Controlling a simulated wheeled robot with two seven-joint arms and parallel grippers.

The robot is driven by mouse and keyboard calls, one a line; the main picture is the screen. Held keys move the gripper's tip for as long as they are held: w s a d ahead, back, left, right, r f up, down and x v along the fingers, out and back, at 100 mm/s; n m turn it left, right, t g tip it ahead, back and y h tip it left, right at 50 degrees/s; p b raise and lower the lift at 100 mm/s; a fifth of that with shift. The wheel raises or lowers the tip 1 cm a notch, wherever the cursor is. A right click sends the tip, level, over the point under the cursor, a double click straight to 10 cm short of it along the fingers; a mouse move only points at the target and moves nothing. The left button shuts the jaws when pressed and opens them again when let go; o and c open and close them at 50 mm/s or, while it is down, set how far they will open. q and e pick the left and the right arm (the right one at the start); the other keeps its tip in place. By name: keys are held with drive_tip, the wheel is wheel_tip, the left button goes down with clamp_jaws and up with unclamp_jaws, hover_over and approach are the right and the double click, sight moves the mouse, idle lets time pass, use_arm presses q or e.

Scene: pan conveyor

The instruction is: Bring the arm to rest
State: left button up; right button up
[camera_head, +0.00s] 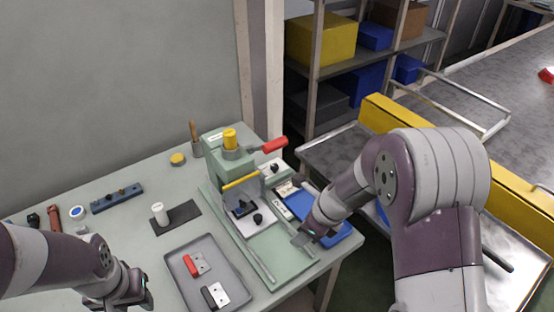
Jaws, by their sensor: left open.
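My left arm comes in from the left edge, and its gripper (138,292) is at the lower left, above the front of the bench and left of the grey tray. It is open, and I see nothing between its fingers. My right arm comes in from the lower right and bends back to the left. Its gripper (304,239) is over the right edge of the bench, near the green press fixture (230,165) and the blue tray (333,232). The right fingertips are small and partly hidden, so I cannot tell whether they are open.
The bench (150,180) carries a grey tray (178,257) with red-handled and black-handled plates, a white cylinder (160,213) on a dark mat, and a blue rack (117,198). A conveyor (500,90) with yellow side rails is at right. Shelves (315,75) with bins stand behind.

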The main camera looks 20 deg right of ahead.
drive_tip(key=shift+n, duration=0.6)
drive_tip(key=s+n, duration=0.1)
drive_tip(key=n, duration=0.2)
drive_tip(key=s+n, duration=0.1)
drive_tip(key=n, duration=0.2)
drive_tip(key=s+n+g, duration=0.1)
drive_tip(key=s+n, duration=0.1)
drive_tip(key=n, duration=0.1)
drive_tip(key=shift+d+h, duration=0.3)
drive_tip(key=shift+h, duration=0.1)
drive_tip(key=s+a+r+n+h+p, duration=0.1)
drive_tip(key=s+r+n, duration=0.5)
drive_tip(key=n, duration=1.1)
drive_tip(key=shift+a+r+n+g+h+p, duration=0.15)
drive_tip(key=shift+a+n+g+h+p, duration=0.2)
drive_tip(key=shift+h+p, duration=0.3)
